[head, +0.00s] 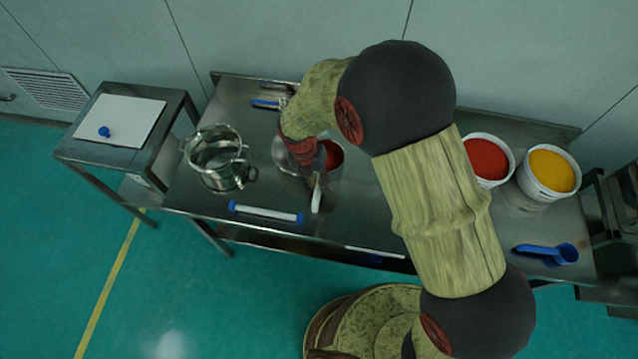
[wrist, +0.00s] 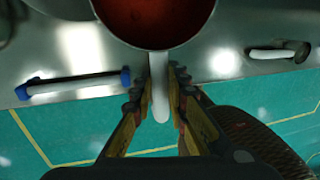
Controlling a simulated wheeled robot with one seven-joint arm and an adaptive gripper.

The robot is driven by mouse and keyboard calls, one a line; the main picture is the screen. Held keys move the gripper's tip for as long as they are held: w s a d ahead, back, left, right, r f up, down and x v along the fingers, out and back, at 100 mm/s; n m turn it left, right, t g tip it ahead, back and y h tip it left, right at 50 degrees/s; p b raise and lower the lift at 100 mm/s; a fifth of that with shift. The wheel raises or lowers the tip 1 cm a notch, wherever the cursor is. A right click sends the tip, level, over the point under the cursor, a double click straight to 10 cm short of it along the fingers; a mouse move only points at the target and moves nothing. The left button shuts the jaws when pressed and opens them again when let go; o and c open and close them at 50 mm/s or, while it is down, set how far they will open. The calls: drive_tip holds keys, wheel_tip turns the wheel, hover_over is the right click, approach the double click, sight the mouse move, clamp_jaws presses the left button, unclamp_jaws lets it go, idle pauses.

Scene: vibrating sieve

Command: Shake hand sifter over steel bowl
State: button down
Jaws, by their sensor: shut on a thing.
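The hand sifter (head: 333,153) is a round metal vessel with red powder inside and a white handle (head: 316,196). In the wrist view the red-filled sifter (wrist: 155,42) is at the top, and its handle points down between my fingers. My gripper (wrist: 160,78) is shut on the handle. In the head view my gripper (head: 316,172) is partly hidden by my arm. A shiny steel rim (head: 281,157) beside the sifter on its left looks like the steel bowl, mostly covered by my arm. I cannot tell how far the sifter is over it.
A steel pot-like vessel (head: 214,158) stands left on the steel table (head: 385,220). A blue-ended white bar (head: 266,212) lies near the front edge. Tubs of red powder (head: 487,158) and yellow powder (head: 550,171) and a blue scoop (head: 547,252) are right. A side table (head: 115,148) stands left.

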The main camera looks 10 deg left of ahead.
drive_tip(key=w+a+p, duration=0.1)
drive_tip(key=w+a, duration=0.6)
drive_tip(key=w, duration=0.2)
drive_tip(key=shift+a, duration=0.15)
idle(5.1)
drive_tip(key=shift+a, duration=0.15)
drive_tip(key=shift+a, duration=2.15)
drive_tip(key=shift+d+p, duration=1.1)
drive_tip(key=shift+d, duration=1.2)
